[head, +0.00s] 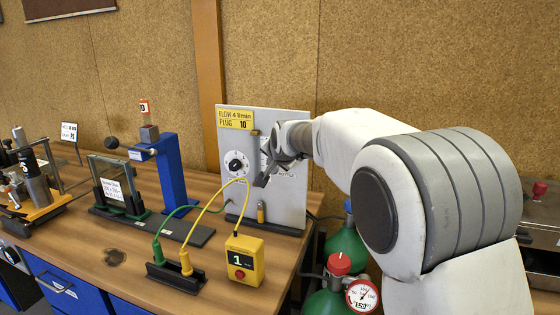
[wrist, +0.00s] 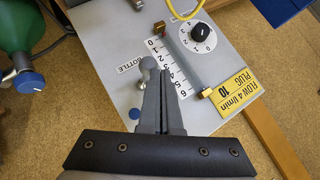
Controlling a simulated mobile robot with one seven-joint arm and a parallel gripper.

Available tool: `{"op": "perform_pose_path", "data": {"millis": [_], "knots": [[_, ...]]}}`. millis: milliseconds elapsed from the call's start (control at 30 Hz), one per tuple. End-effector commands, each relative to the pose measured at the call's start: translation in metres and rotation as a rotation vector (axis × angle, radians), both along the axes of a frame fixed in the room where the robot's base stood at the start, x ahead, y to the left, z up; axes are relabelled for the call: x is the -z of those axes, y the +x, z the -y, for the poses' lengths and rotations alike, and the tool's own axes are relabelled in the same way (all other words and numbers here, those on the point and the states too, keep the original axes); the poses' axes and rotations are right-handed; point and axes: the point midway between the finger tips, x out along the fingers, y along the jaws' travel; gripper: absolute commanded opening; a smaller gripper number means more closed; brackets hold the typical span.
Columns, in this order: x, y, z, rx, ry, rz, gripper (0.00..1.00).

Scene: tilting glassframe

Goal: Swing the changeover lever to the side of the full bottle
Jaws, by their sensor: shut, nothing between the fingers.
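The panel (head: 284,205) bears a yellow sign, a dial and a flow tube. My gripper (head: 263,178) is in front of its right part. In the wrist view my gripper (wrist: 151,80) is shut and empty, its fingertips close to a grey round knob (wrist: 149,63) near the BOTTLE lettering. This may be the changeover lever; the fingers hide much of it, and I cannot tell if they touch. A blue disc (wrist: 135,113) is beside the fingers. Two green bottles stand beside the bench: one with a red cap (head: 340,263) and a gauge (head: 362,295), one with a blue cap (head: 347,206), partly hidden by my arm.
A blue stand (head: 170,172) and a small glass frame (head: 113,185) stand to the left. Bare bench top (head: 120,280) shows at front left.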

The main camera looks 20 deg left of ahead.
Motion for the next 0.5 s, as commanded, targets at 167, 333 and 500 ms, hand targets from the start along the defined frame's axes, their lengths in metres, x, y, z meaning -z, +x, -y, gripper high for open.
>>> {"op": "perform_pose_path", "data": {"millis": [167,333,500], "knots": [[-0.001,0.003,-0.016,-0.002,-0.001,0.0,0.0],[-0.001,0.006,-0.026,-0.001,0.0,-0.001,0.0],[0.0,0.009,-0.032,0.001,-0.001,-0.001,0.0]]}}
